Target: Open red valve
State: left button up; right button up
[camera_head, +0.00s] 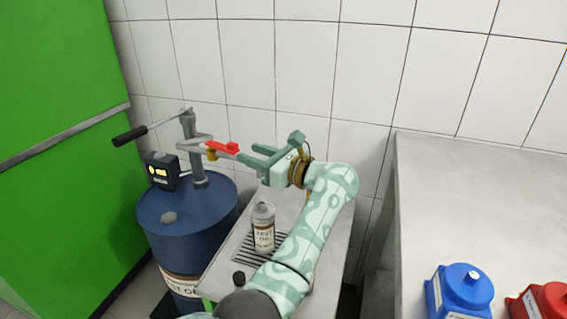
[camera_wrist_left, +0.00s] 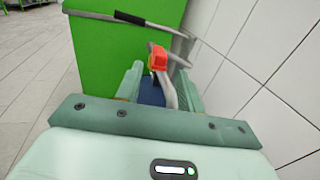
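The red valve (camera_head: 222,148) is a small red lever on a brass-coloured body at the outlet of the grey hand pump (camera_head: 190,140). In the left wrist view the red valve (camera_wrist_left: 157,58) shows just beyond and between my two fingers. My left gripper (camera_head: 247,156) is open and empty, to the right of the valve, with its fingers pointing left at it. A small gap shows between fingertips and lever, so they look apart. My right gripper is not in view.
The pump stands on a blue barrel (camera_head: 180,235) with a small display box (camera_head: 161,170). A test oil can (camera_head: 263,228) stands on the grated metal stand below my arm. A green cabinet (camera_head: 50,120) is left. A steel table (camera_head: 470,200) holds blue and red containers.

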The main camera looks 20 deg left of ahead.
pick_arm(q)
jog(key=v, duration=0.9)
jog(key=shift+d+p, duration=0.2)
jog(key=shift+p, duration=0.15)
